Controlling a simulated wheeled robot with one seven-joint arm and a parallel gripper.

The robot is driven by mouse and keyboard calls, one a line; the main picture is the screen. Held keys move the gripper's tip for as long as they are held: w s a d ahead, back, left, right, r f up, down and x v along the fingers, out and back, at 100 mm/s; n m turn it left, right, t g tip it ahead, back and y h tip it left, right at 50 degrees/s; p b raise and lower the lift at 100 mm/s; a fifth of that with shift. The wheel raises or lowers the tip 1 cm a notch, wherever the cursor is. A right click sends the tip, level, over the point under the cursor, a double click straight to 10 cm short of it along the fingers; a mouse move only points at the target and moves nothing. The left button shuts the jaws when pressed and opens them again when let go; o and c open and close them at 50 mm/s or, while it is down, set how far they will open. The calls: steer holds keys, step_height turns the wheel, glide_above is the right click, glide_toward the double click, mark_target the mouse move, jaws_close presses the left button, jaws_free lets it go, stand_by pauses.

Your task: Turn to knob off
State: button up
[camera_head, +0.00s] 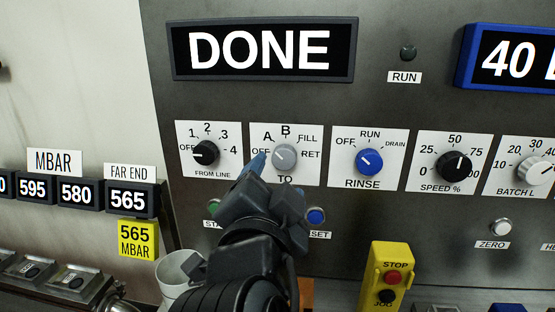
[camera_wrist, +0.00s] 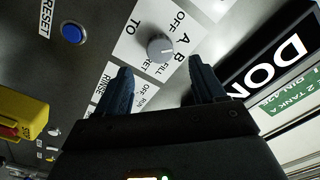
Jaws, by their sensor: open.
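The TO knob (camera_head: 285,157) is a round grey dial on a white plate marked OFF, A, B, FILL and RET. I cannot tell surely which mark its pointer faces. In the wrist view, the grey TO knob (camera_wrist: 160,46) lies beyond the fingertips, roughly in line with the gap between them. My gripper (camera_head: 273,180) is open and empty, just below and in front of this knob. In the wrist view, my gripper (camera_wrist: 160,72) shows its two dark blue fingers spread apart. They appear apart from the knob. My gripper hides the lower part of the TO plate.
The black FROM LINE knob (camera_head: 206,153) is left and the blue RINSE knob (camera_head: 369,162) right. A blue RESET button (camera_head: 316,216) sits close below. A yellow stop box (camera_head: 390,275) stands lower right. The display (camera_head: 262,49) reads DONE.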

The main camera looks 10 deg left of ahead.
mark_target(283, 161)
steer(key=w+p, duration=0.2)
steer(key=w, duration=0.5)
steer(key=shift+d, duration=0.15)
steer(key=shift+s, duration=0.1)
steer(key=c, duration=1.1)
